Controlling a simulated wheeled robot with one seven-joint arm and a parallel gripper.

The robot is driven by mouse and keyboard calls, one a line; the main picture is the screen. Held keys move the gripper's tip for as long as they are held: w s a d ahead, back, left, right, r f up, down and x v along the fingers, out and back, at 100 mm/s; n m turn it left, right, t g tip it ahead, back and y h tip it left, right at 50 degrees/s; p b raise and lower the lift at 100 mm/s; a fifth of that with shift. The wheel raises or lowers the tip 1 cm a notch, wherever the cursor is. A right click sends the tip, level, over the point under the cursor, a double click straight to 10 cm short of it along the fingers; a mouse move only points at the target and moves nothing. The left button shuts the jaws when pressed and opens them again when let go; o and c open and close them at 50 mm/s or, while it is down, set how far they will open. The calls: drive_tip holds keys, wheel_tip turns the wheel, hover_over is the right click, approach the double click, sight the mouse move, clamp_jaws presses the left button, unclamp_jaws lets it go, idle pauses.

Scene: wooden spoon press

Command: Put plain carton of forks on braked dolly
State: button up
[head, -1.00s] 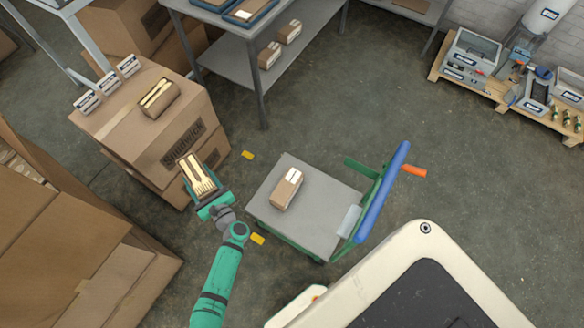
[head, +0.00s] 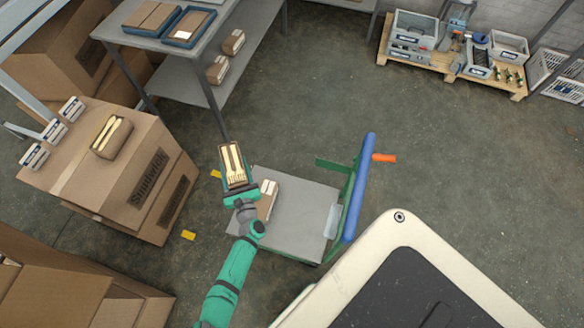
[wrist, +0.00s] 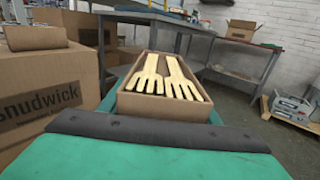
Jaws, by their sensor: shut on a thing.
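My gripper (head: 238,188) is shut on an open plain carton of wooden forks (head: 233,160); the carton also shows in the wrist view (wrist: 160,105), fork tines toward me. In the head view the held carton appears at the upper left edge of the dolly (head: 301,212), above floor level. The dolly has a grey deck, green frame and blue handle bar (head: 360,185) with an orange lever (head: 384,158). One carton with a white label (head: 267,200) sits on the deck's left part, partly hidden by my gripper. I cannot tell the brake's state.
A large Snudwick carton (head: 120,172) at left bears another open carton of wooden cutlery (head: 111,136) and several small labelled boxes (head: 54,131). A grey table (head: 160,50) with trays stands behind. The middle and right of the deck are clear.

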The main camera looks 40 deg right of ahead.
drive_tip(key=s+d+f+m+g+h, duration=0.3)
drive_tip(key=s+d+m+g+h, duration=0.1)
drive_tip(key=s+d, duration=0.6)
drive_tip(key=s+d+f+m+g+h, duration=0.35)
drive_tip(key=s+d, duration=0.35)
drive_tip(key=d, duration=0.4)
drive_tip(key=shift+g+h, duration=0.25)
drive_tip(key=shift+h, duration=0.1)
drive_tip(key=s+a+f, duration=0.2)
drive_tip(key=a+f, duration=0.1)
drive_tip(key=s+a+f, duration=0.5)
drive_tip(key=a, duration=0.2)
drive_tip(key=shift+s+f, duration=0.3)
drive_tip(key=shift+f, duration=0.1)
drive_tip(key=shift+s+a+f, duration=0.35)
drive_tip(key=shift+a+f, duration=0.2)
drive_tip(key=shift+f, duration=0.25)
drive_tip(key=shift+d+f, duration=0.15)
drive_tip(key=shift+f, duration=1.2)
drive_tip(key=shift+f, duration=0.1)
drive_tip(key=shift+w+f, duration=0.1)
drive_tip(key=shift+f, duration=0.05)
